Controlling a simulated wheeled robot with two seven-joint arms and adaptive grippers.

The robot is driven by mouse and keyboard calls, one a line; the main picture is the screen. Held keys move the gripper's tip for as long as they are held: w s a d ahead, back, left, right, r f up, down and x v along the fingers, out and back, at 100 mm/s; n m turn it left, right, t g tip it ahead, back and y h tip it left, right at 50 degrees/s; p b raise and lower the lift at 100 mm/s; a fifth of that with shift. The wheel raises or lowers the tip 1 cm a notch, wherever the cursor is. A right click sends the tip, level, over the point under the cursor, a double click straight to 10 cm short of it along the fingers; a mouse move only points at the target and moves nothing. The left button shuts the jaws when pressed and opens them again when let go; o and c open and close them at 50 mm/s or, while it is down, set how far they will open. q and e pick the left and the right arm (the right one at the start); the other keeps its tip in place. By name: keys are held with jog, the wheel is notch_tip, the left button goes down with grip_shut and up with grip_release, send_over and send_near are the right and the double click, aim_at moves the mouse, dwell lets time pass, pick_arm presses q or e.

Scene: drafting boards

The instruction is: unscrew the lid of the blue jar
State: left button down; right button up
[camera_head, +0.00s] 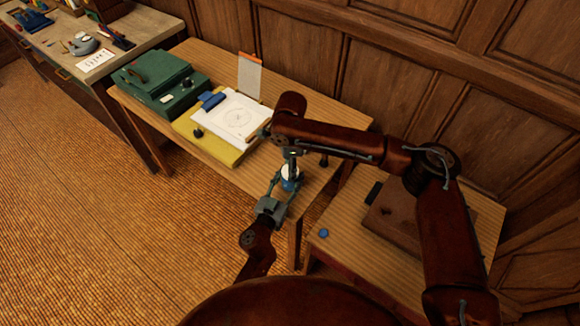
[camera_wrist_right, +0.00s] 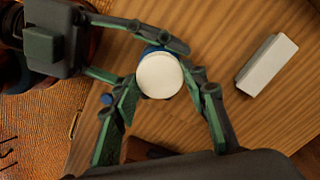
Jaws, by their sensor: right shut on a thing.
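The blue jar (camera_head: 289,184) with a white lid (camera_wrist_right: 160,75) stands upright at the front right of the drafting table (camera_head: 335,150). My left gripper (camera_head: 283,184) reaches in from the front, its fingers around the jar's blue body. They look shut on it, though one fingertip is hidden in the right wrist view. My right gripper (camera_wrist_right: 162,82) comes from above, with its fingers on opposite sides of the lid, shut on it. The lid sits on the jar; the threads between them are hidden.
A yellow board (camera_head: 228,149) with a white drawing sheet (camera_head: 237,115) and a green case (camera_head: 158,82) lie to the left. A white block (camera_wrist_right: 267,64) lies near the jar. A lower side table (camera_head: 345,255) at right holds a blue disc (camera_head: 323,233).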

jog(key=c, duration=0.6)
jog(key=n, duration=0.5)
jog(key=shift+n, duration=0.4)
jog(key=n, duration=0.3)
jog(key=shift+n, duration=0.4)
jog(key=n, duration=0.7)
jog(key=shift+w+n, duration=0.1)
jog(key=shift+n, duration=0.3)
jog(key=n, duration=0.3)
jog(key=shift+n, duration=0.4)
jog(key=n, duration=0.4)
jog(key=shift+r, duration=0.1)
jog(key=n, duration=0.3)
jog(key=shift+n, duration=0.4)
jog(key=n, duration=1.1)
jog(key=shift+n, duration=0.4)
jog(key=n, duration=0.6)
jog(key=shift+w+r, duration=0.1)
jog(key=n, duration=0.3)
jog(key=shift+n, duration=0.3)
pick_arm(q)
jog(key=shift+d, duration=0.1)
pick_arm(e)
jog(key=n, duration=0.3)
jog(key=shift+n, duration=0.3)
